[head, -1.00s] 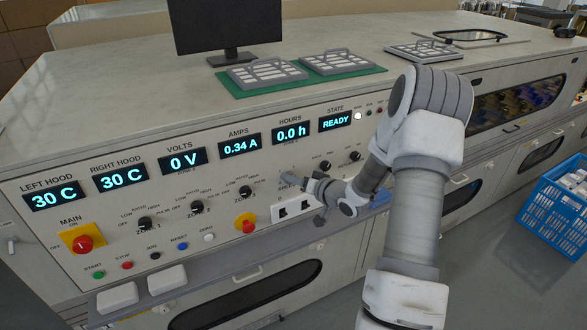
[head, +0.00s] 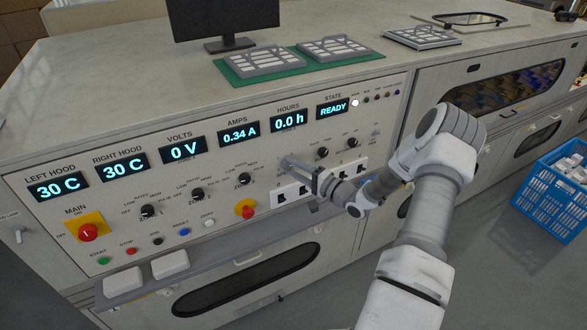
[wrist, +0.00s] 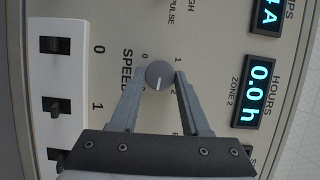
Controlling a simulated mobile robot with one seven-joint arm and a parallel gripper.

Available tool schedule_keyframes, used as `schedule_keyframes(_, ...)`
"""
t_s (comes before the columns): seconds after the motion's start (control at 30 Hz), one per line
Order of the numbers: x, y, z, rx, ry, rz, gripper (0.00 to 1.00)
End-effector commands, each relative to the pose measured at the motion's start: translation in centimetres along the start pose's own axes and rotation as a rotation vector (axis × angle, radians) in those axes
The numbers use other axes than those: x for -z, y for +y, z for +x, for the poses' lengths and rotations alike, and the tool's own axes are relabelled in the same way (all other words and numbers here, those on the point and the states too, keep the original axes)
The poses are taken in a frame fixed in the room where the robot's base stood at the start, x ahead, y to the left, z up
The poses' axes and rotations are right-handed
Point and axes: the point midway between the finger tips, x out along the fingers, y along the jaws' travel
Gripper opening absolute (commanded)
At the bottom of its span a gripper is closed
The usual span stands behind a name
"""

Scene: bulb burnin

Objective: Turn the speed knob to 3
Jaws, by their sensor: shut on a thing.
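The speed knob (wrist: 159,75) is a small round grey knob with a light pointer line, on the panel beside the printed word SPEED. In the wrist view its line points down the picture, toward the side between the 2 mark and the lower left. The 0 and 1 marks show above it; a 3 mark cannot be made out. My gripper (wrist: 161,78) is shut on the knob, one finger on each side. In the head view my gripper (head: 290,163) reaches the panel right of the zone knobs, and its fingers hide the knob there.
The HOURS display (head: 289,121) reads 0.0 h and sits above. A red emergency button (head: 245,208) is to the left. A blue crate (head: 552,195) stands on the floor at right.

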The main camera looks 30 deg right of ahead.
Motion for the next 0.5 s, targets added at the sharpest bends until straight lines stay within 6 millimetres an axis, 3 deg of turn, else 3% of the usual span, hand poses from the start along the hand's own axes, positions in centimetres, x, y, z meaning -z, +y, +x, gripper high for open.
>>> schedule_keyframes(0.5, -0.01, 0.52, 0.12, 0.183, 0.002, 0.429, 0.0)
